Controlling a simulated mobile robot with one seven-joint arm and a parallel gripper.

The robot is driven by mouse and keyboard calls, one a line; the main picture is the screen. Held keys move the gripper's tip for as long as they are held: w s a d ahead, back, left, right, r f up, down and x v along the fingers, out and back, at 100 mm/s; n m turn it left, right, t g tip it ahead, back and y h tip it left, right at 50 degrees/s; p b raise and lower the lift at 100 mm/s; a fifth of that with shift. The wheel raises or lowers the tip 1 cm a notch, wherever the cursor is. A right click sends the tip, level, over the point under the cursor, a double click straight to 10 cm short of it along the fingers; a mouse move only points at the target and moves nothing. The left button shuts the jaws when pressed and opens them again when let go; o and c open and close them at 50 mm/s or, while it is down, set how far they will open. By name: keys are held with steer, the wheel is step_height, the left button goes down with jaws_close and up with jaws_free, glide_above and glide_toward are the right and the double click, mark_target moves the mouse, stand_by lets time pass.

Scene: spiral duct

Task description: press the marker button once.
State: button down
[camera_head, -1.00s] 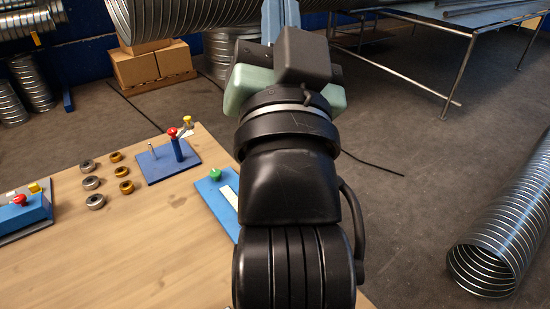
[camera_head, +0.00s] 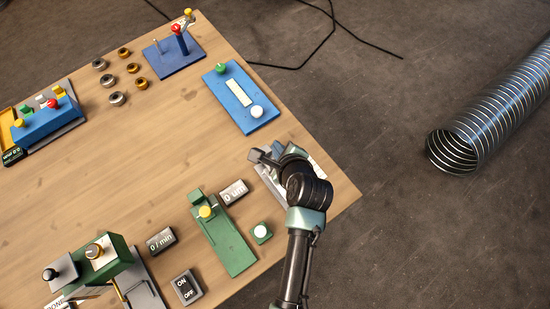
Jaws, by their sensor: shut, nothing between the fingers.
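No button in view carries a readable marker label, so I cannot tell which one is the marker button. A blue plate (camera_head: 235,112) on the table's right side bears a green knob (camera_head: 221,69), a pale strip and a round white button (camera_head: 257,111). A small green block with a white top (camera_head: 260,231) sits nearer, beside a long green plate (camera_head: 228,243) with a yellow knob (camera_head: 206,211). My gripper (camera_head: 258,157) is shut and empty, above a grey-blue item at the table's right edge. My wrist hides most of that item.
The wooden table (camera_head: 140,140) also holds a blue post stand (camera_head: 174,56), several rings, a blue box with coloured buttons (camera_head: 48,121), small display blocks (camera_head: 161,240), an ON/OFF switch (camera_head: 186,288) and a green machine (camera_head: 95,262). A spiral duct (camera_head: 490,112) lies on the floor at right.

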step_height(320, 180, down, 8)
steer(key=b, duration=0.8)
steer(key=shift+r, duration=0.25)
steer(key=shift+f+b, duration=0.35)
steer(key=shift+f, duration=0.25)
steer(key=shift+f, duration=0.1)
stand_by(1.1)
steer(key=shift+f, duration=0.3)
steer(key=shift+f+b, duration=0.55)
steer(key=shift+f, duration=0.3)
stand_by(0.8)
steer(key=shift+r, duration=0.1)
steer(key=shift+r+p, duration=1.2)
steer(key=shift+p, duration=0.25)
